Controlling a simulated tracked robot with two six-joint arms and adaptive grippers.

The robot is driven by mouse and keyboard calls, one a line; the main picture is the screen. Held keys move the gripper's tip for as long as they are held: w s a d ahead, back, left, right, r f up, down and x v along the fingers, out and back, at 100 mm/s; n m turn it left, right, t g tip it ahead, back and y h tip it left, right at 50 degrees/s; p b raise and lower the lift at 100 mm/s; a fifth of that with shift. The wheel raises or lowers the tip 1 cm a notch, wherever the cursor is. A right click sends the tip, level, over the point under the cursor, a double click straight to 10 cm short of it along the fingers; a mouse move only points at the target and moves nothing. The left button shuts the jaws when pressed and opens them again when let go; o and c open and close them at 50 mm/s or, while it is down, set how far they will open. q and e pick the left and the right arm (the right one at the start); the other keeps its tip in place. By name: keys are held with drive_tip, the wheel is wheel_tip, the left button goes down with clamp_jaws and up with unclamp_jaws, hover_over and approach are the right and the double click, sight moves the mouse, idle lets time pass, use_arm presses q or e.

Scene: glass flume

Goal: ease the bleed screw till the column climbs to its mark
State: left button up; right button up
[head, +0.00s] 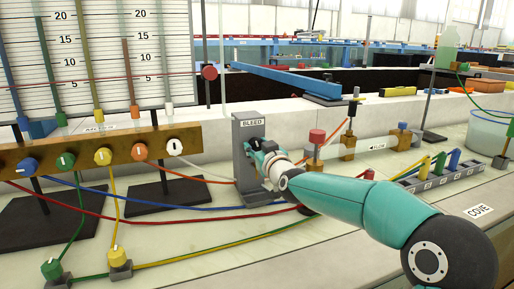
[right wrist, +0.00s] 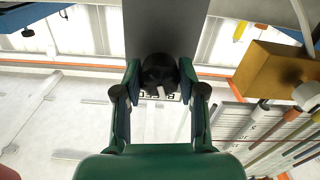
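The bleed screw (right wrist: 160,74) is a round black knob with a white pointer, on the grey post labelled BLEED (head: 249,145). My right gripper (right wrist: 160,80) has one finger on each side of the knob, and its tips appear to touch it. In the head view the same gripper (head: 266,168) is at the post's front and hides the screw. The gauge board (head: 118,60) at the upper left carries coloured tubes over a 5, 10, 15, 20 scale. The orange tube (head: 130,75) shows colour up to about 15. A thin red line crosses the board to a red knob (head: 209,72). My left gripper is not in view.
A brass manifold (head: 85,160) with coloured valve knobs stands left of the post. Coloured hoses lie over the bench in front. A red-capped brass fitting (head: 316,140) and a grey rack of coloured pegs (head: 445,175) are to the right.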

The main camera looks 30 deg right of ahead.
drive_tip(key=c, duration=0.5)
drive_tip(key=shift+f+m+b, duration=0.15)
drive_tip(key=shift+m+b, duration=0.6)
drive_tip(key=shift+m, duration=0.05)
drive_tip(key=shift+m+b, duration=0.3)
drive_tip(key=shift+m, duration=0.9)
drive_tip(key=shift+r, duration=0.2)
drive_tip(key=o, duration=1.1)
drive_tip(key=shift+s, duration=0.1)
